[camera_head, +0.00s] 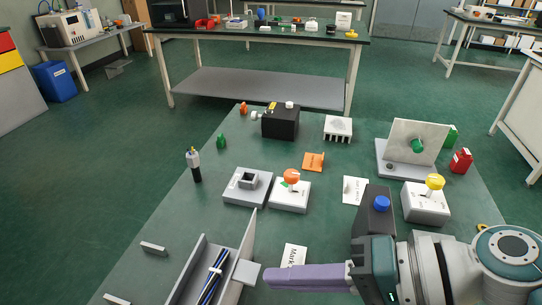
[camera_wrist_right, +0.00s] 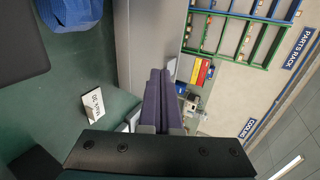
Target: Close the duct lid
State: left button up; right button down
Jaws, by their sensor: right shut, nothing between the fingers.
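The duct (camera_head: 182,290) is a light grey open channel at the lower left of the bench in the head view, with dark and blue cables (camera_head: 213,275) lying inside. Its lid (camera_head: 248,238) stands up, open, along the duct's right side. A pale square tab (camera_head: 247,272) sticks out from the lid toward the right. My right gripper (camera_head: 268,278) has long purple fingers, shut and empty, pointing left with tips close to the tab; I cannot tell if they touch. In the wrist view the fingers (camera_wrist_right: 160,75) lie beside a grey panel (camera_wrist_right: 138,40), seemingly the lid. My left gripper is out of view.
A white label card (camera_head: 293,256) lies beside the lid, behind my fingers. A dark box with a blue button (camera_head: 381,203) stands close behind my right gripper. White blocks with orange (camera_head: 291,178) and yellow (camera_head: 434,183) knobs stand farther back. The bench left of the duct is mostly clear.

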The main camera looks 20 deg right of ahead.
jog(key=shift+w+a, duration=0.15)
jog(key=shift+a, duration=0.05)
jog(key=shift+r, duration=0.1)
